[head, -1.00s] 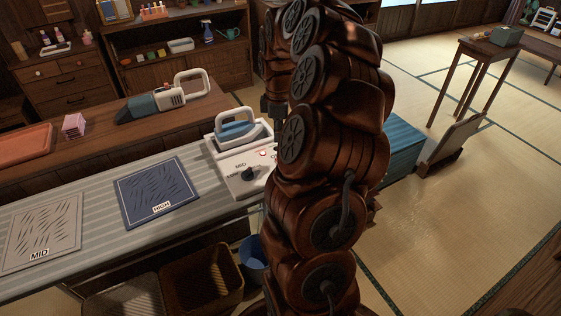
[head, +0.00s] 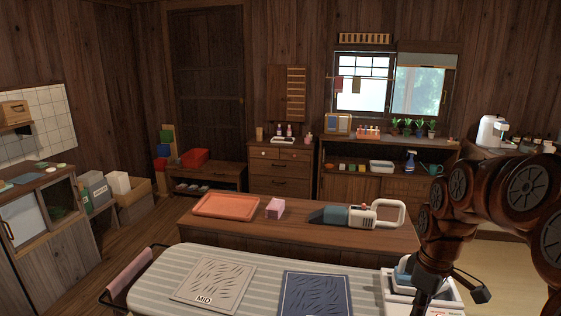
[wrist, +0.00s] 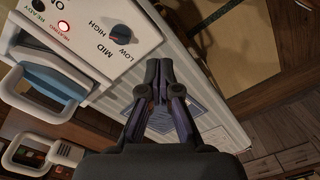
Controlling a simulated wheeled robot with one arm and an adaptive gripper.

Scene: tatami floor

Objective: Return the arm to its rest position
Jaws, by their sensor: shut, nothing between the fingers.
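My arm (head: 470,200) comes in from the right edge of the head view, bent over the right end of the ironing board. My gripper (wrist: 158,68) shows in the wrist view with its dark fingers together and nothing between them. It is above the board's end, beside the white iron station (wrist: 100,62). The station's dial (wrist: 121,35) has LOW, MID and HIGH marks, and a red HEATING light (wrist: 63,26) is lit. The iron (wrist: 48,82) sits on the station. In the head view the station (head: 420,301) is partly hidden behind my arm.
The striped ironing board (head: 160,280) bears a grey MID cloth (head: 213,283) and a blue HIGH cloth (head: 315,295). Cabinets line the back wall.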

